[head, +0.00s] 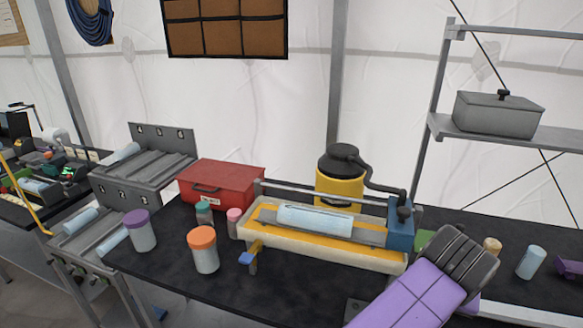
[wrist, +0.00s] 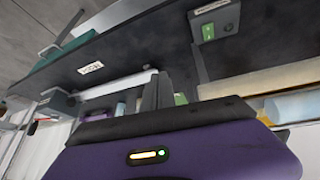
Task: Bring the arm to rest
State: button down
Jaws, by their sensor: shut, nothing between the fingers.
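My arm (head: 415,300) is purple and enters the head view from the lower right, in front of the dark bench. Its dark end piece lies over the right part of the bench. The fingertips are hidden in the head view. In the wrist view my gripper (wrist: 158,92) shows two dark grey fingers standing close together, shut and with nothing held. A dark surface with a small white label (wrist: 91,68) shows beyond the fingers, at a tilted angle.
On the bench stand a cream tray (head: 325,255) with a pale cylinder (head: 315,219), a purple-lidded jar (head: 140,230), an orange-lidded jar (head: 204,250) and a red box (head: 222,183). A yellow canister (head: 338,190) stands behind. A shelf (head: 515,131) rises right.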

jog(key=w+d+r+t+h, duration=0.4)
jog(key=d+r+t+h, duration=0.15)
jog(key=d+r, duration=0.65)
jog(key=s+a+r+n+t+h+b, duration=0.1)
jog(key=a+r+n+t+h, duration=0.15)
jog(key=r+t, duration=0.75)
jog(key=s+a+f+n+t+y+b, duration=0.1)
jog(key=s+a+f+n+t+y, duration=0.1)
jog(key=s+a+f+n+y, duration=1)
jog(key=s+a+f+m+g, duration=0.1)
jog(key=s+f+m+g, duration=0.1)
jog(key=s+f, duration=0.3)
jog(key=s+a+f+m+g+b, duration=0.1)
jog(key=s+f, duration=0.5)
jog(key=s, duration=0.7)
jog(key=s+a+f+m+g+b, duration=0.1)
jog(key=s+a+f+m+g, duration=0.2)
jog(key=s, duration=0.6)
notch_tip(320, 180, down, 2)
jog(key=m+g, duration=0.1)
jog(key=m, duration=0.2)
jog(key=shift+f, duration=0.25)
